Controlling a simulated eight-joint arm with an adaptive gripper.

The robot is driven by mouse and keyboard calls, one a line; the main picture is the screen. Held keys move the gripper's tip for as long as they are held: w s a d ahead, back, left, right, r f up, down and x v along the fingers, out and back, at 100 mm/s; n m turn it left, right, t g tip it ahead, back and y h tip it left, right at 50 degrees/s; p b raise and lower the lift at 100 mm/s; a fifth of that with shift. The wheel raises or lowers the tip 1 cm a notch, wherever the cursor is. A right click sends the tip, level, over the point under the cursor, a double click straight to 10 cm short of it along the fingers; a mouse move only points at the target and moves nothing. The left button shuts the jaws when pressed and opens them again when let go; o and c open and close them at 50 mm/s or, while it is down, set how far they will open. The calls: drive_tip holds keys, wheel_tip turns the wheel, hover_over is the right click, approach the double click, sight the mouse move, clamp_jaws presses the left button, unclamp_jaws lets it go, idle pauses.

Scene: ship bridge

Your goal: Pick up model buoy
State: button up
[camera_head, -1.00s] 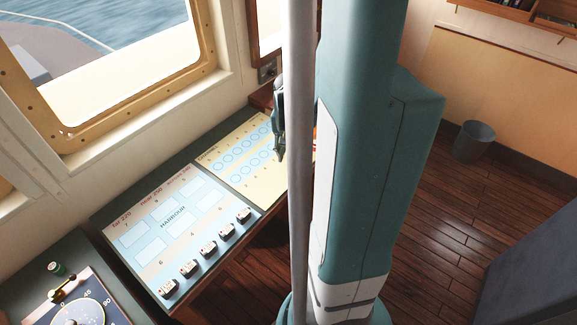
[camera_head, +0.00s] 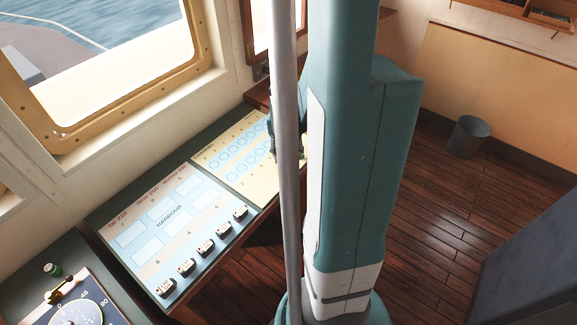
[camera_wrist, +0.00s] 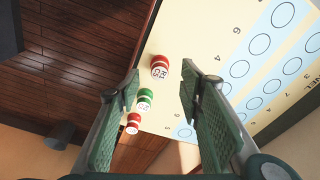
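Three model buoys show in the wrist view on the pale edge of the chart panel: a red and white one with lettering (camera_wrist: 160,67), a green and white one (camera_wrist: 144,98) and a smaller-looking red and white one (camera_wrist: 133,123). My gripper (camera_wrist: 159,92) is open, its two green fingers spread. In this view the buoys lie between the fingers, nearer the left one, with nothing held. In the head view my gripper (camera_head: 272,138) is over the far panel, partly hidden by a grey pole. The buoys are mostly hidden there.
The cream panel with blue circles (camera_head: 240,178) adjoins the harbour panel (camera_head: 140,264), which carries several small white and dark blocks along its front edge. A window stands behind. A dark wood floor (camera_head: 430,225) and a bin (camera_head: 468,137) are at the right.

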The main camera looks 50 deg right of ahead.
sight(288, 162)
drive_tip(key=shift+f, duration=0.1)
drive_tip(key=shift+w+d+f, duration=0.1)
drive_tip(key=shift+d+f, duration=0.05)
drive_tip(key=shift+f, duration=1.1)
drive_tip(key=shift+d+f, duration=0.15)
drive_tip(key=shift+f, duration=1.05)
drive_tip(key=c, duration=0.8)
